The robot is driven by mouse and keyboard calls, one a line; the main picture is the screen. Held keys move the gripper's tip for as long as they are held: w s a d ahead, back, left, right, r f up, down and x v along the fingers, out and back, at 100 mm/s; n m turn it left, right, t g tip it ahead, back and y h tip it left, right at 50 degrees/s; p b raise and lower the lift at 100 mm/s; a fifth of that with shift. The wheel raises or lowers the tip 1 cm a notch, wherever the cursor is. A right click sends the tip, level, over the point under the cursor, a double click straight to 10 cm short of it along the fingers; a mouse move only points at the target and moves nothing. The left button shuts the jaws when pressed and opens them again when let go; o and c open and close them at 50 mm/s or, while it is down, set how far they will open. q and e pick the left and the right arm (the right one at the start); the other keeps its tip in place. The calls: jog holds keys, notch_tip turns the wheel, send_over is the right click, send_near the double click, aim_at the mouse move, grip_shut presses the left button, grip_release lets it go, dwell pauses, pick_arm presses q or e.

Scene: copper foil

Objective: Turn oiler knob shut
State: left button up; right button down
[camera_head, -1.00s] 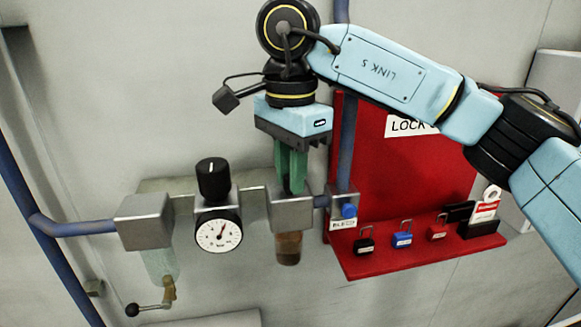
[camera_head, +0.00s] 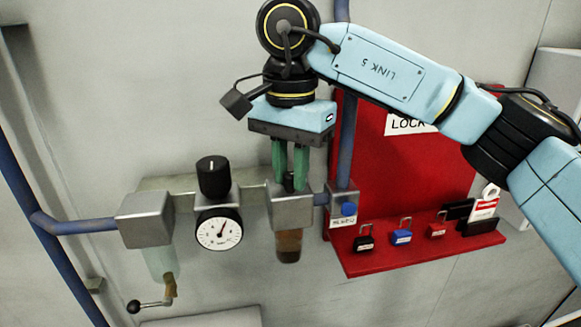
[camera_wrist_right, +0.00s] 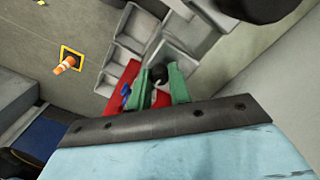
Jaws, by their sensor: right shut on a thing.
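The oiler (camera_head: 290,212) is a grey block with a brown oil-filled bowl (camera_head: 289,244) below it, at the right end of the air-line units. Its small dark knob (camera_head: 289,183) stands on top of the block. My right gripper (camera_head: 290,184) comes down from above, its green fingers on either side of the knob and shut on it. In the right wrist view the dark knob (camera_wrist_right: 158,74) shows between the green fingertips. The fingers hide part of the knob. My left gripper is not in view.
A black regulator knob (camera_head: 213,177) and a round gauge (camera_head: 219,231) stand left of the oiler, beyond them a filter block (camera_head: 145,218). A blue bleed button (camera_head: 348,209) is close on the right. A red lockout board (camera_head: 410,170) holds several padlocks.

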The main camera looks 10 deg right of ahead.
aim_at(291, 174)
jog(key=c, duration=1.3)
grip_release()
notch_tip(291, 174, up, 14)
jog(key=p, duration=0.1)
jog(key=shift+f+p, duration=0.25)
jog(key=shift+p, duration=0.05)
